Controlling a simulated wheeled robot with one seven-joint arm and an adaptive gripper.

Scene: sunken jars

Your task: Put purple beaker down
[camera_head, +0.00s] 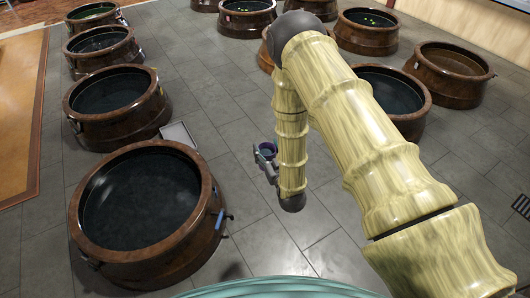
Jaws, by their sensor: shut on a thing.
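The purple beaker (268,147) is small in the head view, just right of the middle, with its round open rim facing up. My gripper (262,156) is shut on it, at the end of my hanging arm. The beaker is over the grey tiled floor. I cannot tell how high it is above the tiles. The fingers and the beaker's lower part are small and partly hidden by the gripper and arm.
A large brown jar (207,211) with dark liquid stands at the lower left. A pale flat tray (179,134) lies behind it on the floor. Several more jars line the left and back. The tiles (225,120) between tray and beaker are clear.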

